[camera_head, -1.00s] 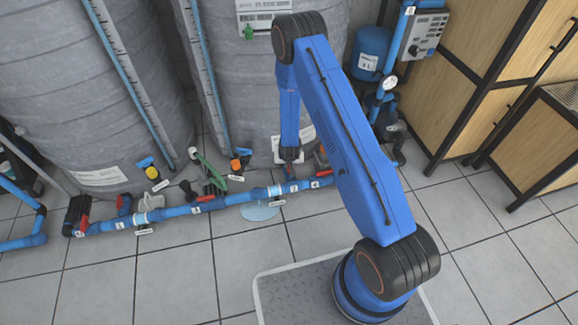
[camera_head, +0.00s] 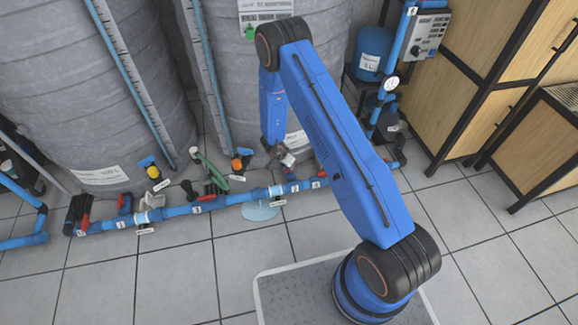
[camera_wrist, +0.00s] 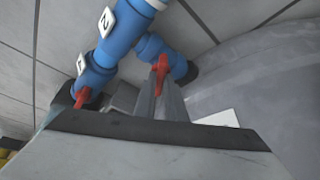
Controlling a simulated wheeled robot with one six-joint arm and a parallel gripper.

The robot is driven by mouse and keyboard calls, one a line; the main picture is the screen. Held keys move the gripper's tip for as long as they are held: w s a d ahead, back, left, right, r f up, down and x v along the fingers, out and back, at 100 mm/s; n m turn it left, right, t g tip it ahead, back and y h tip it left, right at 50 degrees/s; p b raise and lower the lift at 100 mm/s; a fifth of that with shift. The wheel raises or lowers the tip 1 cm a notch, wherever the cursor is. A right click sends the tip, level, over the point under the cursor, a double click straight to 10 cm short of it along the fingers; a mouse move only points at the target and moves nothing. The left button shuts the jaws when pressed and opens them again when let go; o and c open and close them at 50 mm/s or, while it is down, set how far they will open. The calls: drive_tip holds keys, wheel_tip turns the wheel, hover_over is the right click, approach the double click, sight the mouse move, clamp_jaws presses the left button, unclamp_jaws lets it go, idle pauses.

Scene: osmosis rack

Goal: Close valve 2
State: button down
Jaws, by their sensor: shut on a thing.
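In the wrist view, a red valve handle (camera_wrist: 160,70) sits on a short blue side branch next to the pipe label 2 (camera_wrist: 107,20). My gripper (camera_wrist: 160,97) has its narrow grey fingers close together around this handle, shut on it. The exact contact is partly hidden by the fingers. In the head view my gripper (camera_head: 287,160) is low over the right part of the blue pipe (camera_head: 245,198), in front of the tank. The valve there is mostly hidden by the gripper.
Another red handle (camera_wrist: 82,97) is close by on the same pipe. A grey tank (camera_head: 300,60) rises right behind my gripper. A green-handled fitting (camera_head: 212,168) and an orange one (camera_head: 240,162) stand to the left. The tiled floor (camera_head: 180,265) in front is clear.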

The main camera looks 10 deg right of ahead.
drive_tip(key=shift+w+m+g+h, duration=0.1)
drive_tip(key=shift+m+g+h, duration=0.25)
drive_tip(key=shift+m, duration=0.85)
drive_tip(key=shift+w+m+g+h, duration=0.15)
drive_tip(key=shift+m+g, duration=0.3)
drive_tip(key=shift+m, duration=0.75)
drive_tip(key=c, duration=1.8)
unclamp_jaws()
drive_tip(key=shift+r, duration=0.1)
drive_tip(key=v, duration=1.7)
drive_tip(key=shift+w+r, duration=0.1)
drive_tip(key=shift+r, duration=0.05)
